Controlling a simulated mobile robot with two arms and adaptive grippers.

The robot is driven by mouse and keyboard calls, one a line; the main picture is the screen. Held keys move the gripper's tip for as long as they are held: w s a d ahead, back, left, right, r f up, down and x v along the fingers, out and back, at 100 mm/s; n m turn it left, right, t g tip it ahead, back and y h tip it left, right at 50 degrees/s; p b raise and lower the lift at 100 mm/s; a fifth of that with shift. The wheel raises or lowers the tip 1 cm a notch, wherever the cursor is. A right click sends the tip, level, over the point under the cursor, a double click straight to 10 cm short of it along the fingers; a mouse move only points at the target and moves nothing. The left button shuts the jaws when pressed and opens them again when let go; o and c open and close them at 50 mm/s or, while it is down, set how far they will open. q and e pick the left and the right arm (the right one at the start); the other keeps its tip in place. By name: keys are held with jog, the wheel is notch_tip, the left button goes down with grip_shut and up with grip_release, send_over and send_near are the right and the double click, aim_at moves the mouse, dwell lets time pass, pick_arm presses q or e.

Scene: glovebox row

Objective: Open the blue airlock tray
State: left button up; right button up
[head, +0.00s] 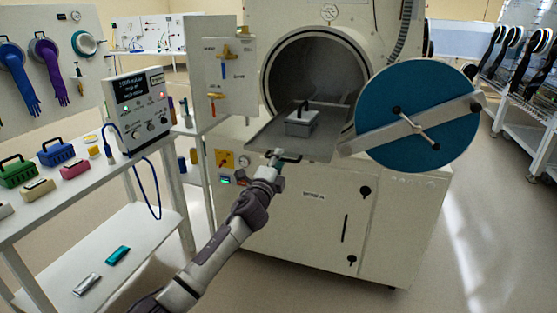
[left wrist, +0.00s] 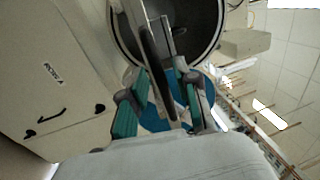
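The airlock with the round blue door (head: 418,118) stands in the middle of the head view. Its door is swung open to the right. The grey metal tray (head: 265,140) sticks out of the round chamber (head: 315,75) toward me. A grey box with a black handle (head: 300,122) stands on it. My left gripper (head: 275,157) is at the tray's dark front handle (head: 290,157). In the left wrist view, the handle (left wrist: 155,65) lies between the teal-padded fingers (left wrist: 168,95), which look spread with gaps beside it. My right gripper is not in view.
A white bench (head: 95,185) at the left holds a control box (head: 140,108) and several coloured cases. A panel with gloves (head: 55,60) stands behind it. The white airlock cabinet (head: 315,215) is below the tray. The floor at the right is clear.

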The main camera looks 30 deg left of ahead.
pick_arm(q)
jog(key=v, duration=1.2)
jog(key=shift+f, duration=0.1)
dwell(0.4)
